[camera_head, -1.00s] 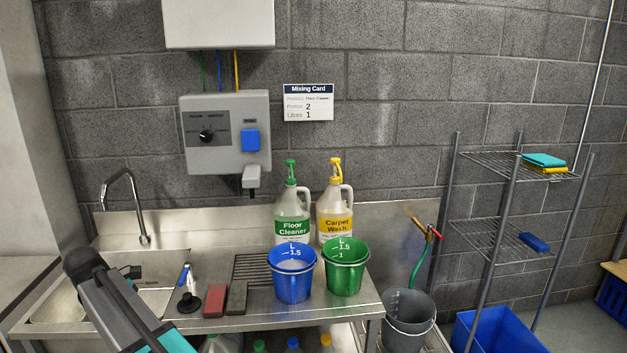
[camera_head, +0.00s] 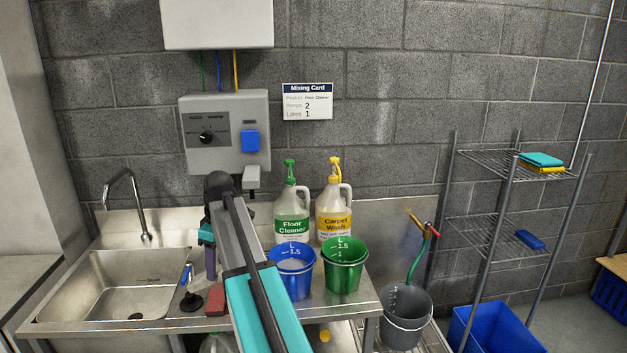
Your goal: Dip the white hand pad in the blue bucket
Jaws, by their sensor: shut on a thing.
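The blue bucket (camera_head: 292,275) stands on the steel counter, with litre marks and a pale liquid inside. My arm passes in front of its left side. My gripper (camera_head: 210,268) hangs over the counter left of the blue bucket, below the bent end of my arm. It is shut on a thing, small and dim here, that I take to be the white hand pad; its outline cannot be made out. No white pad shows elsewhere in view.
A green bucket (camera_head: 343,266) stands right beside the blue one. Floor Cleaner (camera_head: 291,222) and Carpet Wash (camera_head: 334,215) bottles stand behind. A red block (camera_head: 216,301) lies left of my arm. The sink (camera_head: 140,285) is at left, its tap (camera_head: 125,190) behind it.

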